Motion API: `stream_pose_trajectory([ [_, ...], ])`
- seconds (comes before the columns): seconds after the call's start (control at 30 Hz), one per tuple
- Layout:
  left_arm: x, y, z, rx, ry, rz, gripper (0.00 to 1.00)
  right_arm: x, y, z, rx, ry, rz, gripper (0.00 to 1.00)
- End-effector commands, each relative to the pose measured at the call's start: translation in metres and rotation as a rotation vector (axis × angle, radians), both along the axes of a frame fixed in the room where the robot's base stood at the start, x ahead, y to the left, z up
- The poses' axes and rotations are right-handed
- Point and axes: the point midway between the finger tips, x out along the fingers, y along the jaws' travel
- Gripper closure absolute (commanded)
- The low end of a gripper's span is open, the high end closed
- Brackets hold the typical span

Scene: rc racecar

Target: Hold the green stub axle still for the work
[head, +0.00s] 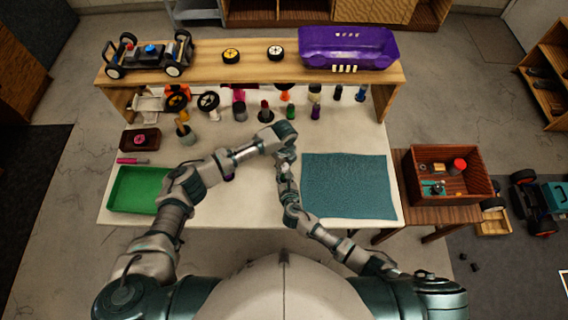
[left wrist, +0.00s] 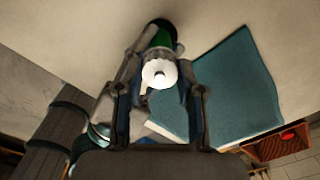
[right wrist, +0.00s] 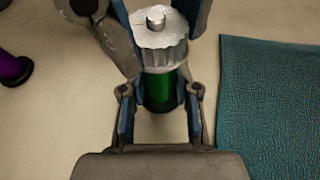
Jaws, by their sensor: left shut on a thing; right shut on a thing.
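The green stub axle (right wrist: 158,92) stands between the fingers of my right gripper (right wrist: 160,105) in the right wrist view. A silver ribbed nut (right wrist: 160,45) with a small centre pin sits on its top end. My left gripper (left wrist: 160,85) is shut on the nut, whose pale round face (left wrist: 160,73) shows in the left wrist view. Some green of the axle (left wrist: 160,37) shows just beyond it. My right gripper is shut on the axle. In the head view my left gripper (head: 284,143) is just above my right gripper (head: 284,163), and they hide the axle.
A teal mat (head: 345,190) lies right of the grippers. A green tray (head: 137,190) is at the table's left. Several small coloured parts stand at the back under a wooden shelf (head: 200,76). A purple piece (right wrist: 14,68) stands nearby. A wooden box (head: 450,160) is at right.

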Motion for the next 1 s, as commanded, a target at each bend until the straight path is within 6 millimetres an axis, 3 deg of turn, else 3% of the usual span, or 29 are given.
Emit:
stream_pose_trajectory([
  [0.3, 0.0015, 0.0010, -0.0001, 0.002, -0.004, -0.098, 0.98, -0.0009, 0.0024, 0.0011, 0.002, -0.002, 0.005, 1.00],
  [0.77, 0.0016, 0.0011, 0.0000, 0.002, -0.004, -0.110, 0.98, -0.0009, 0.0024, 0.0011, 0.002, -0.002, 0.005, 1.00],
  [0.8, 0.0015, 0.0010, 0.0000, 0.002, -0.004, -0.110, 0.53, -0.0009, 0.0024, 0.0011, 0.002, -0.002, 0.005, 1.00],
  [0.87, 0.0014, 0.0009, 0.0000, 0.001, -0.004, -0.110, 0.38, -0.0009, 0.0022, 0.0009, 0.002, -0.002, 0.004, 1.00],
  [1.0, 0.0009, 0.0006, 0.0001, 0.001, -0.002, -0.110, 0.37, -0.0005, 0.0013, 0.0007, 0.001, -0.001, 0.003, 1.00],
])
